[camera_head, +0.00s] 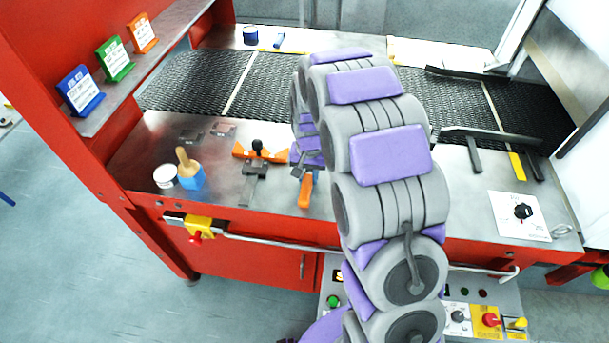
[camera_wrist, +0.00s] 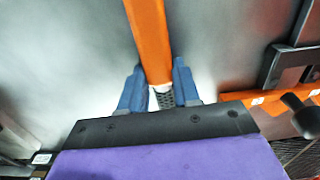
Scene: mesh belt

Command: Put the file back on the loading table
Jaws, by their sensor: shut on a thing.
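The file shows as an orange handle (camera_head: 305,191) over the loading table (camera_head: 222,190), the bare metal top in front of the belt. In the wrist view the orange handle (camera_wrist: 149,35) runs between the two blue fingers of my gripper (camera_wrist: 158,75), which is shut on it. A short dark patterned strip shows just below the orange, between the fingers. In the head view my arm hides most of my gripper and the rest of the file. I cannot tell whether the file touches the table.
An orange clamp (camera_head: 240,153) with a black knob stands just left of the file. A blue pot with a brush (camera_head: 190,172) and a white cup (camera_head: 165,176) stand farther left. The mesh belt (camera_head: 195,82) runs behind. Dark bars (camera_head: 474,156) lie at the right.

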